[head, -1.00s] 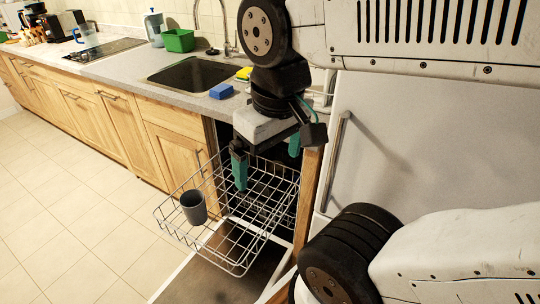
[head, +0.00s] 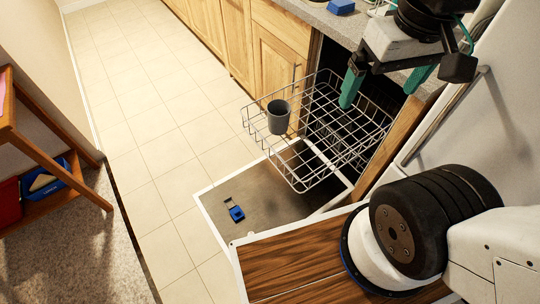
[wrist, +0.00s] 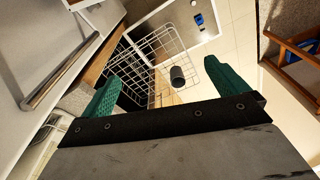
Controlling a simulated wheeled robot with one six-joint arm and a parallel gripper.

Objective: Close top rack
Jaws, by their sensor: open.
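The top rack (head: 318,125) is a silver wire basket pulled out of the dishwasher, above its lowered door (head: 258,200). A dark grey cup (head: 278,118) stands in the rack near its outer left corner. My gripper (head: 385,88) has green fingers spread apart with nothing between them. In the head view it is over the back right part of the rack, by the dishwasher opening. In the wrist view the open fingers (wrist: 165,85) frame the rack (wrist: 150,60) and the cup (wrist: 178,77) beyond them. I cannot tell whether a finger touches the rack.
A blue item (head: 235,211) lies on the lowered door. Wooden cabinets (head: 280,60) and the counter run along the left of the dishwasher. A grey appliance door with a handle (head: 440,115) is at the right. Tiled floor (head: 150,120) is clear; a wooden shelf (head: 40,150) stands far left.

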